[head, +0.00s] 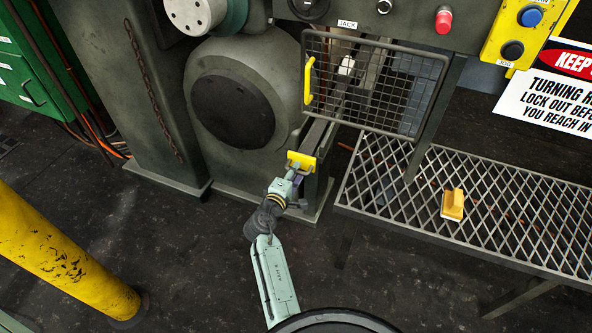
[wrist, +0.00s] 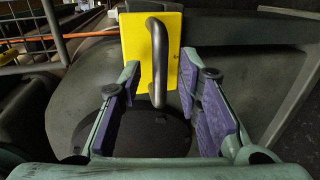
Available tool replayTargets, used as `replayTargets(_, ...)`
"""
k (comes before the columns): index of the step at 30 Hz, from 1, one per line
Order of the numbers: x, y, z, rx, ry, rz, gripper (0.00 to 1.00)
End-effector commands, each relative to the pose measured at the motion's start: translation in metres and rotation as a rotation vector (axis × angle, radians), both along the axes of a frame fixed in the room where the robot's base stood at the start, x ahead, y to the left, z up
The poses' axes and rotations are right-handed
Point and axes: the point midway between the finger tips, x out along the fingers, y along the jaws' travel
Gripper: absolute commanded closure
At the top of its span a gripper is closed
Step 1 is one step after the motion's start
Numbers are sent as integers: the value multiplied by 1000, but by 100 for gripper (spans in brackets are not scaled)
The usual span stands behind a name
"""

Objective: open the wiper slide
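The wiper slide shows as a yellow plate (head: 301,161) on the end of a dark rail (head: 318,133) below the mesh guard. In the wrist view the yellow plate (wrist: 178,45) carries a grey bar handle (wrist: 157,62). My gripper (head: 291,176) is right in front of the plate. In the wrist view my gripper (wrist: 160,85) is open, with purple pads on either side of the lower part of the handle and gaps on both sides. I cannot tell how deep the handle sits between the pads. The handle is mostly hidden in the head view.
A mesh guard (head: 375,85) with a yellow handle (head: 309,81) hangs above right. A yellow post (head: 60,255) stands at left. The floor (head: 180,240) between post and arm is clear.

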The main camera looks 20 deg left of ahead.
Motion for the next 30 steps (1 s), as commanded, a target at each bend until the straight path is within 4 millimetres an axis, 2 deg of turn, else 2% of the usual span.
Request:
replayTargets(4,11,-1,-2,0,0,0,69)
replayTargets(13,13,-1,-3,0,0,1,69)
replayTargets(27,13,0,-3,0,0,1,99)
replayTargets(30,13,0,-3,0,0,1,100)
